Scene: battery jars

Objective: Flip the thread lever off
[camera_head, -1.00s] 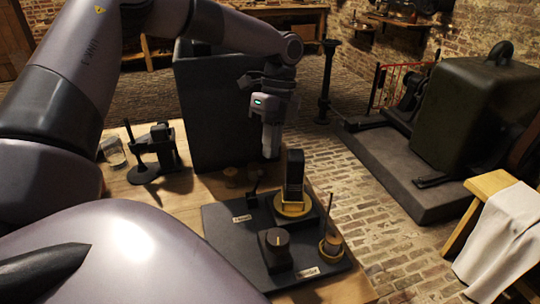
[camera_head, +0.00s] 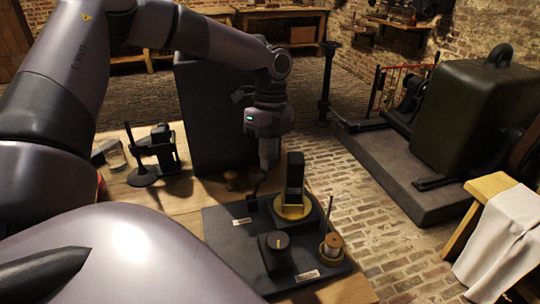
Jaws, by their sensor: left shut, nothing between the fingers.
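A dark board (camera_head: 227,250) lies on the wooden table and carries small controls. A thin black lever (camera_head: 255,191) stands at its back left edge, by a pale label (camera_head: 242,221) too small to read surely; it appears to be the thread lever. Its shaft leans a little to the right. My left gripper (camera_head: 267,168) is shut and empty, pointing down just above and behind the lever's tip. I cannot tell whether they touch. My right gripper is not in view.
A black upright block on a yellow disc (camera_head: 293,208) stands just right of the lever. A dark knob (camera_head: 276,244) and a spool (camera_head: 332,246) sit nearer on the board. A large dark box (camera_head: 213,120) stands behind; a black stand (camera_head: 155,152) and glass jar (camera_head: 115,156) are left.

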